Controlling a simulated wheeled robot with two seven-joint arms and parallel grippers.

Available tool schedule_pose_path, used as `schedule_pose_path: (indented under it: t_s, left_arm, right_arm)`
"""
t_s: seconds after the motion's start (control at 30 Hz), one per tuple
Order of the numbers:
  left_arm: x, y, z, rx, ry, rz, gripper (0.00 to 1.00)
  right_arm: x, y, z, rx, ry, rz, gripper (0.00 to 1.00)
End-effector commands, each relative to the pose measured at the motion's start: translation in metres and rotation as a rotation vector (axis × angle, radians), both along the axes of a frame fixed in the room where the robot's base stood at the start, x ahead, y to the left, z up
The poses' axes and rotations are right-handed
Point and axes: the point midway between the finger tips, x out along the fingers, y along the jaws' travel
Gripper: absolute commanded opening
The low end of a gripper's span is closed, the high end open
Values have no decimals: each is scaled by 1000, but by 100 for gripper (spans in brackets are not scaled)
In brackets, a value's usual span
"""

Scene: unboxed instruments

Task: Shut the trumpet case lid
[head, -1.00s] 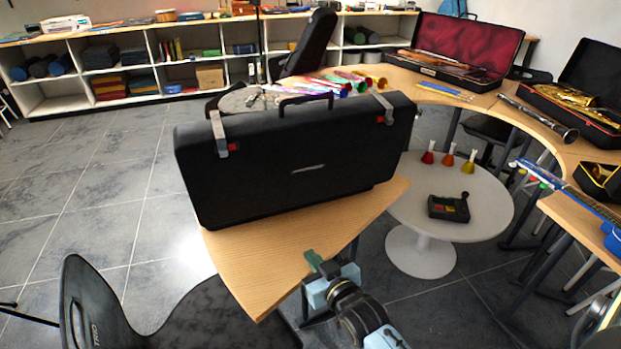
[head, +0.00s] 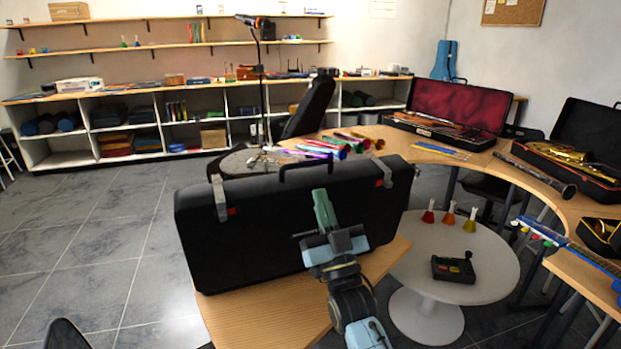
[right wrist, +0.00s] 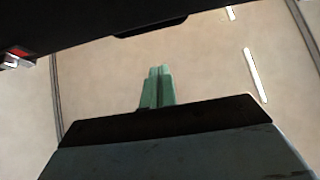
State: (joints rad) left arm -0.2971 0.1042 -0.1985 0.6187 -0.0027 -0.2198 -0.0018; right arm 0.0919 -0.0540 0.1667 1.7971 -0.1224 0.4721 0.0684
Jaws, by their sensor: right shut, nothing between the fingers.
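A black case (head: 245,235) is on the near wooden table, with a broad upright panel facing me. A handle (head: 300,167) and two metal latches (head: 220,198) are along the panel's top edge. Its inside is hidden, and I cannot tell from this side how far its lid is open. My right gripper (head: 322,207) is shut and empty, fingers pointing up, in front of the panel right of its middle. I cannot tell whether it touches. In the right wrist view, the closed green fingers (right wrist: 158,88) point toward the case's dark edge (right wrist: 90,22). My left gripper is out of view.
A round white table (head: 480,260) with small coloured bells (head: 450,217) stands to the right. Open instrument cases, one with a brass instrument (head: 575,98), lie on the curved desk behind. A dark chair back (head: 65,335) is at lower left. Floor at left is clear.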

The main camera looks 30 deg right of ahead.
Motion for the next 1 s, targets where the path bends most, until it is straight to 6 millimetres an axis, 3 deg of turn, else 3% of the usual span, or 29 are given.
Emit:
schedule_pose_path:
  t_s: [0.13,0.4,1.0]
  left_arm:
    - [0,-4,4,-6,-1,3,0]
    - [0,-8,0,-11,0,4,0]
    - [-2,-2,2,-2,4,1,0]
  right_arm:
    - [23,-4,25,-1,-2,-1,0]
    - [56,-9,21,0,2,-1,0]
    - [64,-10,23,1,11,-1,0]
